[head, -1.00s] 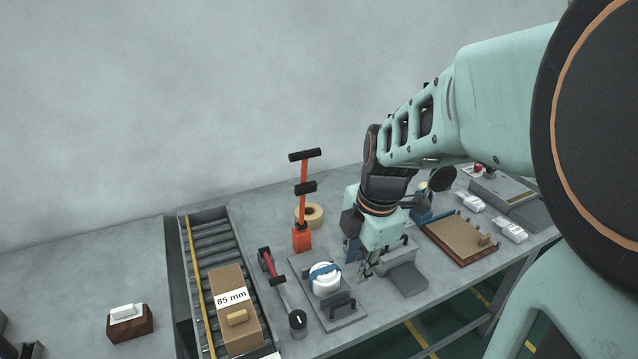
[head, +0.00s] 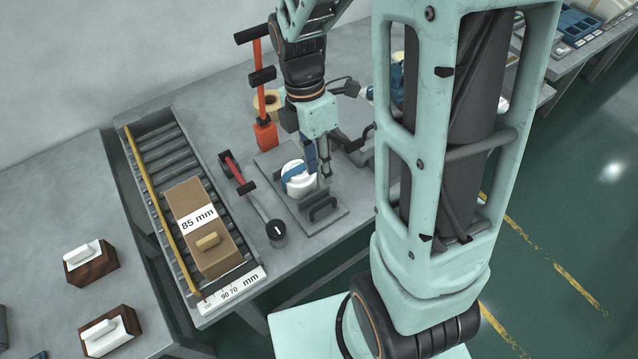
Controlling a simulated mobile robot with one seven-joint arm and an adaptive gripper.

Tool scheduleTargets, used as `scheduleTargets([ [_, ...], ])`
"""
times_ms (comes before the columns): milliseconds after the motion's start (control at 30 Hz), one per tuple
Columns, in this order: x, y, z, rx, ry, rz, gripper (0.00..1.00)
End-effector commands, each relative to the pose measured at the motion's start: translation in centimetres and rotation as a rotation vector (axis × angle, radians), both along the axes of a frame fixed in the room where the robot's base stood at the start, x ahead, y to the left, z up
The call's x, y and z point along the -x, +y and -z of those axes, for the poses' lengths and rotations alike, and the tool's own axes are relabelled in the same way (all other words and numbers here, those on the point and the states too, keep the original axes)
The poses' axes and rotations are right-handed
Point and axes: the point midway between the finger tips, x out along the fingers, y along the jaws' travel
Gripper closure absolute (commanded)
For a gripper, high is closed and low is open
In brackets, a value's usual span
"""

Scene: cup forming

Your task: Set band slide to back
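A white round piece with a blue band (head: 293,174) around it sits on a grey base plate (head: 329,224). A dark handle (head: 321,208) stands on the plate's front part. No part is labelled as the band slide, so I cannot tell for sure which piece it is. My gripper (head: 325,172) points down just right of the white piece, above or at the plate's right side. Whether it touches anything is too small to tell. Its finger gap is not clear. My arm hides the table further right.
Left of the plate are a red-handled lever (head: 233,171), a dark knob (head: 276,232) and a roller track (head: 161,157) carrying an "85 mm" box (head: 190,203). An orange post (head: 264,133) and tape roll (head: 270,101) stand behind. Two wooden blocks (head: 92,269) (head: 112,335) sit on the left table.

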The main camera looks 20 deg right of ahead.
Motion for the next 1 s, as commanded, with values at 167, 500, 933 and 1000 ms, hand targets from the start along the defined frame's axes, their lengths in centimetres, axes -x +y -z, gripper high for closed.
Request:
scheduleTargets([
  [167,0.8,-0.2,3.6,0.001,0.006,0.000,0.74],
  [500,1.6,-0.5,8.2,-0.001,0.001,-0.001,0.74],
  [933,1.7,-0.5,8.7,-0.001,-0.001,-0.001,0.81],
  [1000,1.7,-0.5,8.7,-0.001,-0.001,0.000,0.88],
])
